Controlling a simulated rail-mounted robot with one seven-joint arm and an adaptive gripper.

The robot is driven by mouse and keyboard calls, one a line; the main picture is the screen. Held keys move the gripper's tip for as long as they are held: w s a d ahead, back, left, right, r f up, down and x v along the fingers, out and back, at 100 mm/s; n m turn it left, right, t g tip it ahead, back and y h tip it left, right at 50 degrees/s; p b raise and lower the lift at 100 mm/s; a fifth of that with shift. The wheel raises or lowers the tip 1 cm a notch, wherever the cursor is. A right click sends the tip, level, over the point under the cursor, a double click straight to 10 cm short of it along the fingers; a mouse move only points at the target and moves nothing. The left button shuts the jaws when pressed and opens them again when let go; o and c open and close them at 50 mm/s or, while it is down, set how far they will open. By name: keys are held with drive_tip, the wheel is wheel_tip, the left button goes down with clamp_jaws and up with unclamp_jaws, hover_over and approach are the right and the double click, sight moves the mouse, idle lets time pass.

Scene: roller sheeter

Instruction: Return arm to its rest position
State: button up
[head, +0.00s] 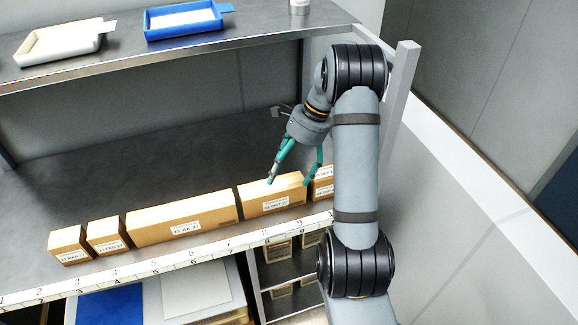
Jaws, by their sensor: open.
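My gripper (288,182) shows in the head view with its teal fingers spread apart and nothing between them. It points down and sits just above or in front of a labelled cardboard box (271,198) on the shelf. I cannot tell whether a fingertip touches that box. My arm is bent, with its upper link rising at the right and its wrist reaching left over the shelf. Part of the rightmost box (322,187) is hidden behind my arm.
More boxes (181,220) line the numbered front edge (160,264) of the shelf. Above are a white tray (58,43) and a blue tray (186,20) on the upper shelf (125,50). A grey post (402,95) stands close beside my arm. The shelf behind the boxes is largely clear.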

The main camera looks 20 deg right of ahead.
sight(274, 189)
drive_tip(key=shift+v, duration=1.05)
drive_tip(key=shift+f, duration=0.1)
drive_tip(key=x, duration=1.2)
drive_tip(key=shift+p, duration=0.4)
drive_tip(key=shift+r+b, duration=0.3)
drive_tip(key=shift+r, duration=1.45)
